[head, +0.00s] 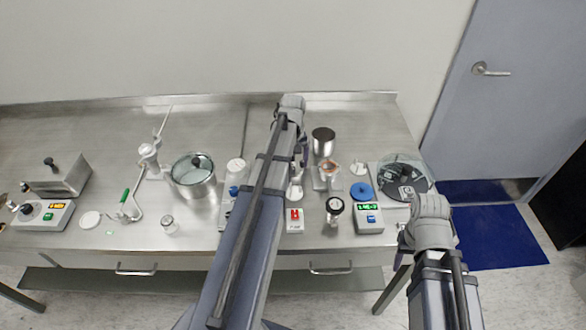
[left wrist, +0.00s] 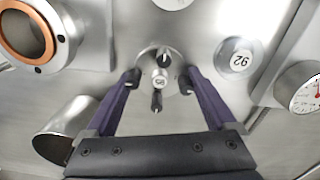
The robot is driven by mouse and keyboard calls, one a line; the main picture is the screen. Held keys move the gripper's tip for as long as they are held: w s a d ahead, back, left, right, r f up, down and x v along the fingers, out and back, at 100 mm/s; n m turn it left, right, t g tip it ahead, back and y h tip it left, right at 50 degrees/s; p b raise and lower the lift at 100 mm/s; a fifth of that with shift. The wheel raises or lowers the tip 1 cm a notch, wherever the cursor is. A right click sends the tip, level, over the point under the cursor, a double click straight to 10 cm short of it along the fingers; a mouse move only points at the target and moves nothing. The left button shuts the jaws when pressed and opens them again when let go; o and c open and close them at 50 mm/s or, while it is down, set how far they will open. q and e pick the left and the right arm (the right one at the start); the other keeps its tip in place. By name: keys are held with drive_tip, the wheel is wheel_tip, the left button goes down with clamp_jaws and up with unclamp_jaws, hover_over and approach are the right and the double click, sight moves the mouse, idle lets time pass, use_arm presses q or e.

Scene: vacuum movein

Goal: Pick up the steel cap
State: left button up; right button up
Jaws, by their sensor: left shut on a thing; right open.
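The steel cap (left wrist: 174,80) is a round metal disc with a small knob and dark handles, seen from above in the left wrist view. My left gripper (left wrist: 159,79) is shut on it, one dark fingertip on each side. In the head view my left arm hides most of this spot, and my left gripper (head: 300,165) shows only in part beside the arm. I cannot tell whether the cap is clear of what lies under it. My right gripper (head: 404,238) is open at the right front of the bench, mostly hidden by its own wrist.
A copper-ringed steel part (left wrist: 30,37) and a steel cup (left wrist: 70,132) are close to the left gripper. A disc marked 92 (left wrist: 237,56) and a dial gauge (left wrist: 306,94) are on the other side. A glass-lidded pot (head: 193,178) stands left of my arm.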

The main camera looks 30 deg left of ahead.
use_arm(q)
drive_tip(key=c, duration=0.4)
drive_tip(key=shift+r, duration=0.15)
drive_tip(key=shift+c, duration=0.2)
use_arm(e)
drive_tip(key=shift+r, duration=0.1)
